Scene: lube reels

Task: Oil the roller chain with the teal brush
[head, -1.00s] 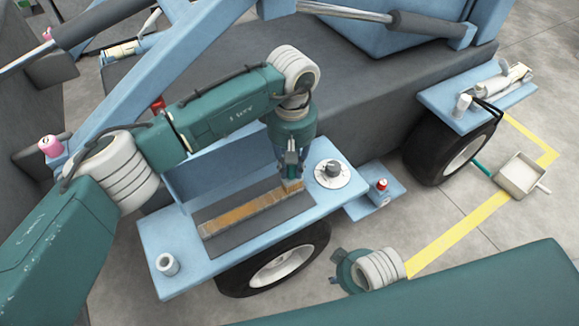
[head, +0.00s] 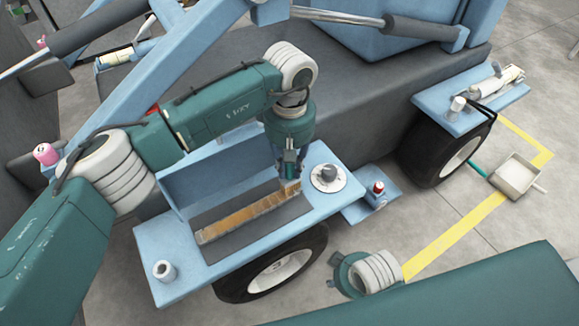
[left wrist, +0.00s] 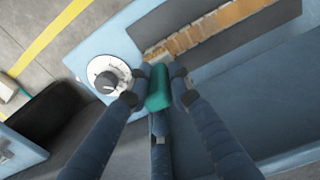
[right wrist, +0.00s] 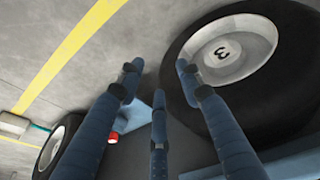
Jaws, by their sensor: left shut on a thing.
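The roller chain (head: 246,217) is an orange-brown strip lying on a dark grey mat (head: 233,238) on the light blue fender shelf. It also shows in the left wrist view (left wrist: 205,33). My left gripper (head: 289,172) points down over the chain's right end, shut on the teal brush (left wrist: 158,88). The teal handle sits between the fingers. The bristles are hidden in the left wrist view, and in the head view I cannot tell surely whether they touch the chain. My right gripper (right wrist: 157,78) is open and empty, low beside a black wheel.
A white dial with a grey knob (head: 328,177) stands just right of the chain. A small grey cup (head: 164,271) is at the shelf's left front. A red-capped item (head: 379,188) sits on a lower step. A white tray (head: 517,176) lies on the floor.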

